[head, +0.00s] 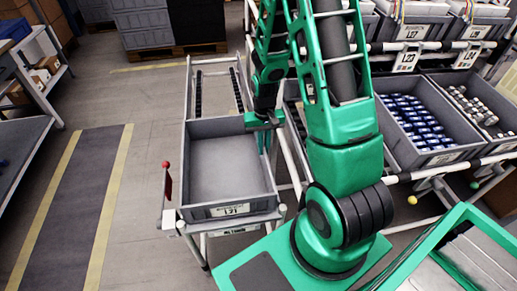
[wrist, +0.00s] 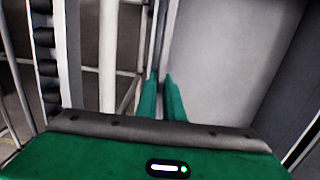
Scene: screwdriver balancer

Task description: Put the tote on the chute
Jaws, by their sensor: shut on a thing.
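The empty grey tote (head: 196,215), with a white label on its front wall, is at the near end of the chute (head: 197,92), a sloped lane with black rollers along its sides. It looks level with the lane; I cannot tell whether it rests fully on the rollers. My gripper (head: 265,143) is at the tote's right wall, shut on its rim. In the wrist view, the two green fingers (wrist: 161,82) straddle the tote's wall, and the tote's grey inside (wrist: 220,60) lies to their right. The fingertips are partly hidden in the head view.
A rack on the right holds grey bins of blue-capped (head: 433,151) and white items. A red-topped post (head: 167,180) stands left of the tote. White rails and rollers (wrist: 46,60) run close beside my gripper. The floor at left is open, with a yellow-edged dark strip (head: 75,200).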

